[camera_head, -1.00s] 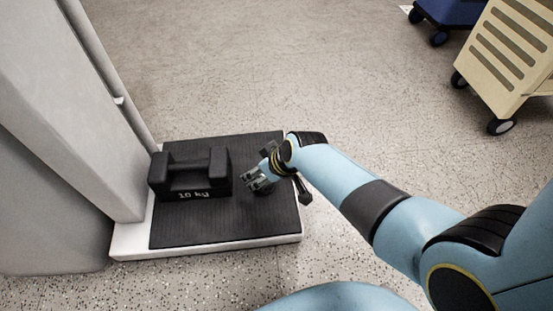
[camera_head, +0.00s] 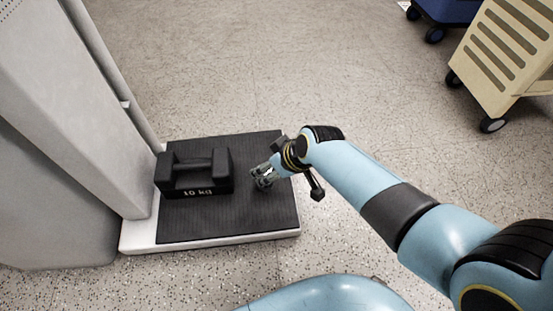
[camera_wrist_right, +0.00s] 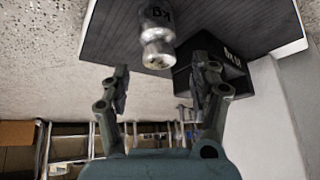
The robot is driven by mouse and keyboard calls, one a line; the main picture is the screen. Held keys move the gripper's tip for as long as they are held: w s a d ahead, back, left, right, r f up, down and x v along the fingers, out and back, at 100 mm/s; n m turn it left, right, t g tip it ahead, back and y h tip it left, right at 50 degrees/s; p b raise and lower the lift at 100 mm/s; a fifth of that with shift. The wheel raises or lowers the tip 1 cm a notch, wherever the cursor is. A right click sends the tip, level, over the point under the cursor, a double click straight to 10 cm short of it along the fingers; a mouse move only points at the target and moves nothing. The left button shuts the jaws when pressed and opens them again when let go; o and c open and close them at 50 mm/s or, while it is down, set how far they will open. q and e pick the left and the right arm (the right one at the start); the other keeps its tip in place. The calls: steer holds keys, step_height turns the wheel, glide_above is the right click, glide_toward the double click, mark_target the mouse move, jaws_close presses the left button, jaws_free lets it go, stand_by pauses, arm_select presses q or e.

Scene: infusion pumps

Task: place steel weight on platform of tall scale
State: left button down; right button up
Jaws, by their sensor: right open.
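The platform (camera_head: 225,220) of the tall scale is black and ribbed with a white rim, at the foot of a tall pale column (camera_head: 90,110). The shiny steel weight (camera_wrist_right: 157,32), marked kg, appears to stand on the platform in the right wrist view, just beyond my fingertips and apart from them. In the head view I cannot clearly separate it from the gripper. My right gripper (camera_head: 262,177) is open over the right part of the platform; its spread fingers show in the right wrist view (camera_wrist_right: 166,78). My left gripper is not in view.
A black 10 kg weight (camera_head: 195,174) sits on the left part of the platform, beside the column; it also shows in the right wrist view (camera_wrist_right: 215,75). A beige cart (camera_head: 510,50) and a blue wheeled base (camera_head: 445,10) stand at the upper right. The floor between is clear.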

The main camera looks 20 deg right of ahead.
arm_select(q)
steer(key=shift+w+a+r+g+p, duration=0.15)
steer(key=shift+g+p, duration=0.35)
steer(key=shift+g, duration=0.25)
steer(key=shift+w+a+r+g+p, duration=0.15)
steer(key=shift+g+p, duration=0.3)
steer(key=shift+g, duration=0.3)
arm_select(e)
steer(key=shift+v, duration=1.65)
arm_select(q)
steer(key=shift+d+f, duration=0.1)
arm_select(e)
steer(key=s+d+r+m+t+h, duration=0.1)
steer(key=s+d+r, duration=0.15)
steer(key=s, duration=0.25)
steer(key=s+d+r+m+h, duration=0.1)
steer(key=s+d, duration=0.2)
steer(key=s, duration=0.3)
steer(key=s+d+r+m+t, duration=0.1)
steer(key=s+d+r+t, duration=0.1)
steer(key=s+r, duration=0.7)
step_height(320, 180, up, 4)
steer(key=shift+s+d+r+h, duration=0.1)
steer(key=shift+s+d+h, duration=0.25)
steer(key=shift+d, duration=0.45)
